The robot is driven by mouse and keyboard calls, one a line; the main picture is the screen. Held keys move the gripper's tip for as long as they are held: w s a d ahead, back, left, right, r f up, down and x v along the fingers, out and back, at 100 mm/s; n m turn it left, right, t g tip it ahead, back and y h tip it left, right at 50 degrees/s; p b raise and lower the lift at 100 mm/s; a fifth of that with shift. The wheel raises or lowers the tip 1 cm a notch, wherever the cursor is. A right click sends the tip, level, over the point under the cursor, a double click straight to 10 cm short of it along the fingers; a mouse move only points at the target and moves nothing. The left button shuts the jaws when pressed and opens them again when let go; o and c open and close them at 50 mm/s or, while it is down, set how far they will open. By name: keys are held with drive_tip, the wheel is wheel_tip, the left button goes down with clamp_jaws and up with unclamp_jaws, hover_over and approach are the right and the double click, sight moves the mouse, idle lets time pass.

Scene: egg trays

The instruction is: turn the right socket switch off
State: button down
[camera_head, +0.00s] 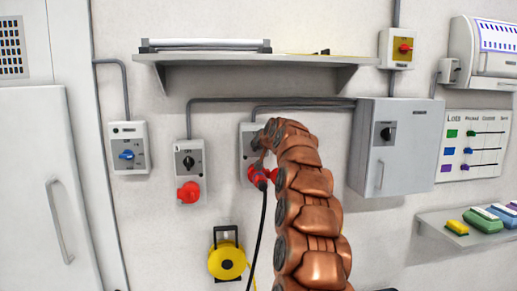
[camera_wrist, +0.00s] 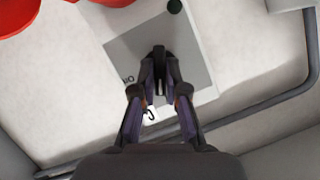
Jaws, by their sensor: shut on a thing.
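The right socket box (camera_head: 246,143) is on the wall, its front mostly hidden behind my copper arm in the head view. Its red socket (camera_head: 262,175) holds a red plug with a black cable hanging down. In the wrist view its grey plate (camera_wrist: 198,65) fills the middle, with a dark rotary knob (camera_wrist: 159,54) between my fingertips. My gripper (camera_wrist: 160,88) is shut on this knob.
A similar box (camera_head: 189,158) with a black knob and red socket is left of it, then a box with a blue knob (camera_head: 127,155). A shelf (camera_head: 240,58) is above, a grey cabinet (camera_head: 402,150) to the right. A yellow cable reel (camera_head: 226,262) hangs below.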

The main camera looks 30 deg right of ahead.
drive_tip(key=shift+n+g+h+b, duration=0.4)
drive_tip(key=shift+n+h+b, duration=0.25)
drive_tip(key=shift+n, duration=0.55)
drive_tip(key=shift+a+n+h, duration=0.1)
drive_tip(key=shift+n+h, duration=0.25)
drive_tip(key=shift+n, duration=0.05)
drive_tip(key=shift+w+r, duration=0.1)
drive_tip(key=c, duration=1.2)
unclamp_jaws()
drive_tip(key=shift+s+a, duration=0.1)
drive_tip(key=shift+s, duration=0.1)
drive_tip(key=v, duration=1.1)
drive_tip(key=shift+s+r, duration=0.2)
drive_tip(key=shift+r, duration=0.05)
drive_tip(key=shift+a, duration=0.15)
